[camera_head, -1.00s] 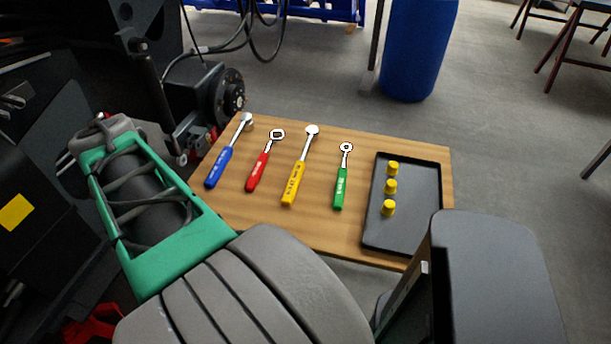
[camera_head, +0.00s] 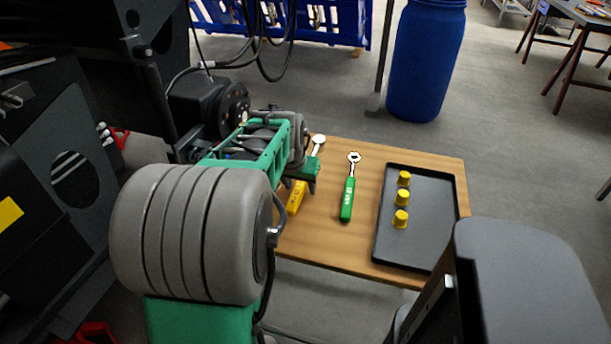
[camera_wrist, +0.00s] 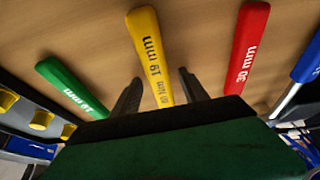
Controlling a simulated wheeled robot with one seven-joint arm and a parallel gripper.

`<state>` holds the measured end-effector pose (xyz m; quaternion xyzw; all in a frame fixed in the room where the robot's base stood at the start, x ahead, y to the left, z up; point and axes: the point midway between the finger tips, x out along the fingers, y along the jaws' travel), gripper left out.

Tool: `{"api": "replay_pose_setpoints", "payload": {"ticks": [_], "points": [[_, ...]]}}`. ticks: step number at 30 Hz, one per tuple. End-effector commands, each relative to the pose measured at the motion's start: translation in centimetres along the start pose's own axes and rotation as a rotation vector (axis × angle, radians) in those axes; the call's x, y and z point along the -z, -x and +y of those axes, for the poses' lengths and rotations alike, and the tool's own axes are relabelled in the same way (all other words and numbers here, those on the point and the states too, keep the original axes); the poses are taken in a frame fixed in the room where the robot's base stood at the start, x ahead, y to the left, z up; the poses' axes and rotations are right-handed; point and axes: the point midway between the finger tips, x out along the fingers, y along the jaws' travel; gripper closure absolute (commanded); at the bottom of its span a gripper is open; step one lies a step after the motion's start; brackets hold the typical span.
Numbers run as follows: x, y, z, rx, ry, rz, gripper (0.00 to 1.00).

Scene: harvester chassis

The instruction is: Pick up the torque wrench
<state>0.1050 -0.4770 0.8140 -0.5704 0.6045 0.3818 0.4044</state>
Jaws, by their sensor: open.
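The yellow-handled wrench (camera_head: 297,197) lies on the wooden table, partly hidden behind my arm in the head view. In the wrist view its handle (camera_wrist: 150,50) reads "19 mm", with a second line that looks like a torque value in Nm. My gripper (camera_wrist: 159,78) is open, one finger on each side of this handle in the picture. Whether the fingers are down at handle height is unclear. A green-handled tool (camera_head: 347,199) lies to the right in the head view. The red-handled tool (camera_wrist: 246,50), marked "30 mm", and the blue one (camera_wrist: 308,62) show in the wrist view.
A black tray (camera_head: 430,235) with yellow caps (camera_head: 402,198) sits at the table's right side. The dark chassis and a round hub (camera_head: 234,103) stand close on the left. A blue barrel (camera_head: 427,60) stands behind the table (camera_head: 335,245).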

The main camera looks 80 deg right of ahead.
Motion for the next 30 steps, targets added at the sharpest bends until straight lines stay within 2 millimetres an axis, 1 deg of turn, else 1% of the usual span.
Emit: {"api": "replay_pose_setpoints", "payload": {"ticks": [5,24,30], "points": [[0.04,0.01,-0.03,0.001,0.0,0.002,0.48],[0.01,0.03,-0.04,0.0,0.001,0.001,1.0],[0.0,0.03,-0.04,0.001,0.001,0.001,1.0]]}}
